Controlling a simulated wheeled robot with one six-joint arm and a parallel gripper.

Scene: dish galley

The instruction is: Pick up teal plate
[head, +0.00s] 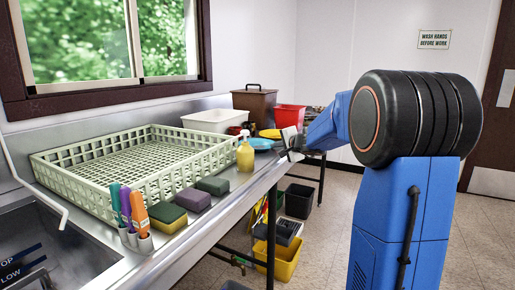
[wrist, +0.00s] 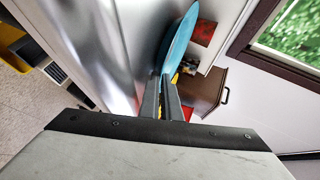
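The teal plate (head: 261,143) lies about level at the far end of the metal counter, to the right of the yellow bottle. In the wrist view the plate (wrist: 181,38) shows nearly edge-on, with its near rim at my fingertips. My gripper (wrist: 161,82) has its two dark fingers close together, with the rim seemingly pinched between the tips. In the head view my gripper (head: 286,141) is at the plate's right side, partly hidden by my arm. I cannot tell whether the plate is clear of the counter.
A pale green dish rack (head: 95,149) fills the counter's middle. A yellow bottle (head: 245,155), several sponges (head: 193,199) and a brush holder (head: 137,241) line its front. A white tub (head: 214,121), brown bin (head: 255,104) and red container (head: 291,117) stand behind the plate.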

